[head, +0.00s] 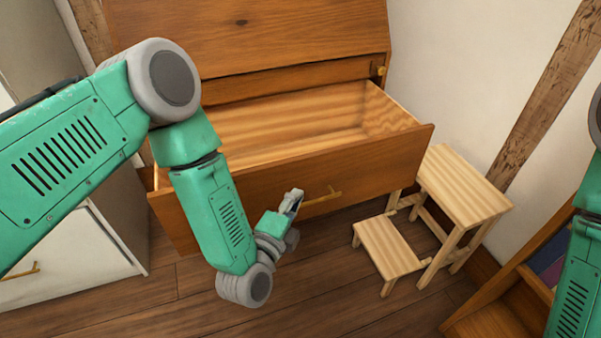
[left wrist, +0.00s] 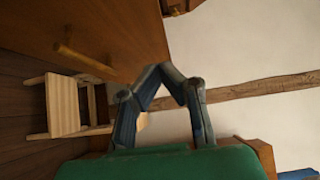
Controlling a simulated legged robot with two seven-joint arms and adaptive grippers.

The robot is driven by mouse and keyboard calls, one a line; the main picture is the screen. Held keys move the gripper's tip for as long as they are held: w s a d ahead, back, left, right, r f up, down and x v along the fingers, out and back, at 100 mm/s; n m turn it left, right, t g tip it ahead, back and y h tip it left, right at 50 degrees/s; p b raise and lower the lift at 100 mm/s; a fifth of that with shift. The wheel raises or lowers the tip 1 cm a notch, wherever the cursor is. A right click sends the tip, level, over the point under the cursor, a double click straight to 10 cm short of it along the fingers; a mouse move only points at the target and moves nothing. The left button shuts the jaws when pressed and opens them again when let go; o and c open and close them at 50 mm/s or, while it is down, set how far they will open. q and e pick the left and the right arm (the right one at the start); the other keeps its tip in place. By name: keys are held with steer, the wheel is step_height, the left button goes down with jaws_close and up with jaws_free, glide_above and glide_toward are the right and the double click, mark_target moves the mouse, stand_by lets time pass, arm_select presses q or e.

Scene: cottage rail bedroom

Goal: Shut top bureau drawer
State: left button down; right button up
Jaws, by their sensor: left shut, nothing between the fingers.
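The wooden bureau (head: 255,38) stands at the top middle of the head view. Its top drawer (head: 375,158) is pulled well out and looks empty, with a pale wood inside. A brass bar handle (head: 322,201) is on the drawer front and also shows in the left wrist view (left wrist: 85,62). My left gripper (head: 297,194) is shut and empty, in front of the drawer front just left of the handle. I cannot tell whether it touches the front. My right arm shows at the right edge, but its gripper is out of view.
A pale wooden step stool (head: 465,185) stands right of the drawer. A wooden bookcase (head: 490,310) is at the lower right. A white cabinet (head: 75,255) with a brass handle stands at the left. Bare plank floor (head: 330,285) lies in front of the bureau.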

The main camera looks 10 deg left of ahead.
mark_target(306, 161)
arm_select(q)
steer(key=w+b, duration=0.1)
steer(key=w, duration=0.2)
steer(key=w+b, duration=0.1)
steer(key=w, duration=0.4)
steer(key=shift+w+a+b, duration=0.3)
steer(key=shift+a+b, duration=0.05)
steer(key=shift+b, duration=0.05)
steer(key=shift+w+a, duration=0.25)
arm_select(e)
step_height(306, 161, down, 3)
steer(key=shift+f, duration=0.15)
arm_select(q)
steer(key=shift+w+d, duration=0.1)
arm_select(e)
steer(key=shift+d, duration=0.15)
